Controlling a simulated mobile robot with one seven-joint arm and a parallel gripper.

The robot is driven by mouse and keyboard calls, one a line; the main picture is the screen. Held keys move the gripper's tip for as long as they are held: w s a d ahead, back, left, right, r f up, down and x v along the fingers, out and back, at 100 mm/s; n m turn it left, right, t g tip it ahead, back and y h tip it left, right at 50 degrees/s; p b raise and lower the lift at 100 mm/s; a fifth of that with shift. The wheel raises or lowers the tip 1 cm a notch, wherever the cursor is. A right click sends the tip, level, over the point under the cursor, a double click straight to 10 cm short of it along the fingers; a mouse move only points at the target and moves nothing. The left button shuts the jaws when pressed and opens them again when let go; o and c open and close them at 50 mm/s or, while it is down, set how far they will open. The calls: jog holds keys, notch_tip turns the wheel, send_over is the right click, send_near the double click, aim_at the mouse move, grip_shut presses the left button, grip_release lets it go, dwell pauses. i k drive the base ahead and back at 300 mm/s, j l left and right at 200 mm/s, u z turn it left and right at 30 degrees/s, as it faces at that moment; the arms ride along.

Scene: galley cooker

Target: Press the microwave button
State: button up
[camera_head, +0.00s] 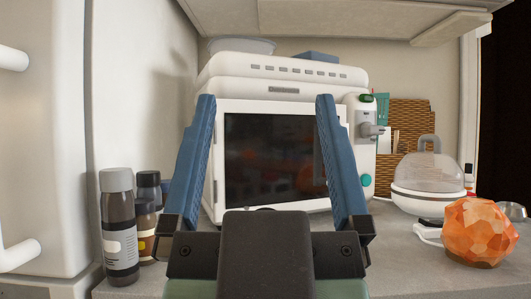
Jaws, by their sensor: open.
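A white microwave (285,70) with a rounded vented top stands on the counter straight ahead, its front facing me. Its door has a dark glass window (275,150). Whether the fingers touch anything cannot be told.
Dark bottles (118,230) stand on the counter at the left, beside a white cabinet (40,150). At the right are an orange faceted object (479,232) and a clear-domed white container (427,180). A woven board (410,115) is behind. Bare counter (400,260) lies front right.

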aim_at(366, 179)
jog(key=k+l, duration=0.1)
jog(key=i+l+u, duration=0.15)
jog(key=l, duration=0.2)
jog(key=i+l+u, duration=0.35)
jog(key=l, duration=0.35)
